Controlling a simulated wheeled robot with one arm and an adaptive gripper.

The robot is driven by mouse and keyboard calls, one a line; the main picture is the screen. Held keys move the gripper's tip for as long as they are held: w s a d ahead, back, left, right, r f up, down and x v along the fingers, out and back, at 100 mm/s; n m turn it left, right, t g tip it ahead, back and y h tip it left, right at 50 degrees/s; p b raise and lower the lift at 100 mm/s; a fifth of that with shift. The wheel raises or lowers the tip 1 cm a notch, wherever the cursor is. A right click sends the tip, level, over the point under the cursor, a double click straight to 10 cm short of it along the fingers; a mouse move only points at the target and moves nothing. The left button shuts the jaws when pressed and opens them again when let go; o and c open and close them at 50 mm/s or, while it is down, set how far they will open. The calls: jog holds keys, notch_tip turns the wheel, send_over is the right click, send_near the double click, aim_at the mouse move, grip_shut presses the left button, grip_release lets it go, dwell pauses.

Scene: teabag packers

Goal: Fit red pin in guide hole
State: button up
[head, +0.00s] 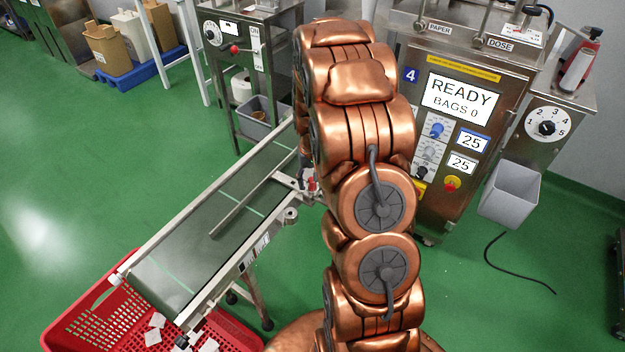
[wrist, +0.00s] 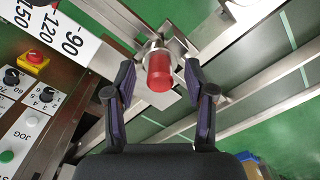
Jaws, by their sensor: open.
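The red pin (wrist: 159,74) has a rounded red cap and a metal collar above it in the wrist view. It stands at a metal bracket (wrist: 178,46) beside the conveyor. In the head view a small bit of red (head: 311,184) shows at the bracket, next to my arm. My gripper (wrist: 159,68) is open, with one finger on each side of the red cap and a gap on both sides. My arm hides the gripper in the head view. I cannot make out the guide hole, or whether the pin sits in it.
The conveyor (head: 183,262) has a slanted guide bar (head: 245,207) across its belt. A red crate (head: 88,328) with white packets stands at its lower end. The packing machine (head: 465,150) is right of my arm. In the wrist view a scale plate (wrist: 62,38) is close by on the left.

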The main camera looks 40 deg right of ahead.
aim_at(312, 179)
notch_tip(312, 179, up, 12)
dwell(0.5)
jog(key=shift+a, duration=0.1)
dwell(0.4)
jog(key=s+a+r+n+p, duration=0.1)
jog(key=s+a+r+p, duration=0.1)
jog(key=s+a+r, duration=0.5)
jog(key=s+a+r+n+p, duration=0.1)
jog(key=s+a+r+n, duration=0.15)
jog(key=s+a, duration=0.4)
jog(key=s+a+r+n+g+p, duration=0.1)
jog(key=s+a, duration=0.3)
jog(key=s, duration=0.4)
jog(key=s+a+r+p, duration=0.2)
jog(key=s+a, duration=0.3)
jog(key=s, duration=0.3)
jog(key=shift+a+r+n+g, duration=0.3)
jog(key=shift+r+n+g, duration=0.1)
jog(key=shift+r, duration=0.1)
jog(key=shift+c, duration=0.3)
